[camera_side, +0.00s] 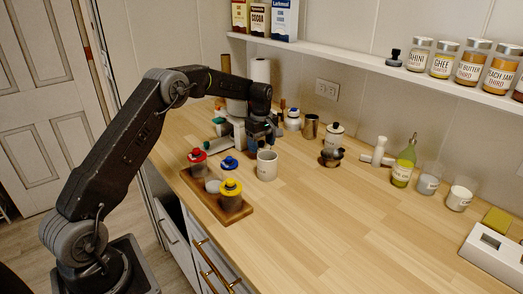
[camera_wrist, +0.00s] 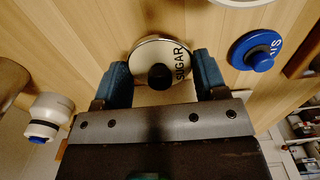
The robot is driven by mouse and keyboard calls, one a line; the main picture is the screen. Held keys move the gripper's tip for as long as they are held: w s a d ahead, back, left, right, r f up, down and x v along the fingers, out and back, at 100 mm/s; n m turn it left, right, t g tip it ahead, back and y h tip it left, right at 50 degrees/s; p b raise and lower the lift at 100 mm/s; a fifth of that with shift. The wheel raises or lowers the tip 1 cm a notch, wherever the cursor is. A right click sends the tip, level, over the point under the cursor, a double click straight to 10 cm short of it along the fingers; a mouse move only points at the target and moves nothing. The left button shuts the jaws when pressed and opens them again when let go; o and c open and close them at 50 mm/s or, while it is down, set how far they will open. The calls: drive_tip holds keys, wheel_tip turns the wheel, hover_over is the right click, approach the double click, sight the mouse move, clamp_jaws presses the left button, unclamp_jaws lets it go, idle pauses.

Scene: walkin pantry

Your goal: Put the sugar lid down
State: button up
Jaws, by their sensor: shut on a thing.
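The sugar lid (camera_wrist: 148,52) is a pale round disc with a black knob and the word SUGAR. In the wrist view it sits between the two blue fingers of my gripper (camera_wrist: 161,76), which is shut on it. In the side view my gripper (camera_side: 260,132) is low over the back left of the counter, behind a white open canister (camera_side: 267,168). The lid cannot be made out there. The wrist view does not show clearly whether the lid touches the counter.
A blue lid (camera_side: 229,163) lies on the counter left of the canister; it also shows in the wrist view (camera_wrist: 254,50). A wooden tray (camera_side: 236,215) with red- and yellow-topped jars is at the front edge. The counter's middle right is clear.

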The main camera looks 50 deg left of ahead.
drive_tip(key=shift+f, duration=1.3)
drive_tip(key=shift+f, duration=0.15)
drive_tip(key=o, duration=0.9)
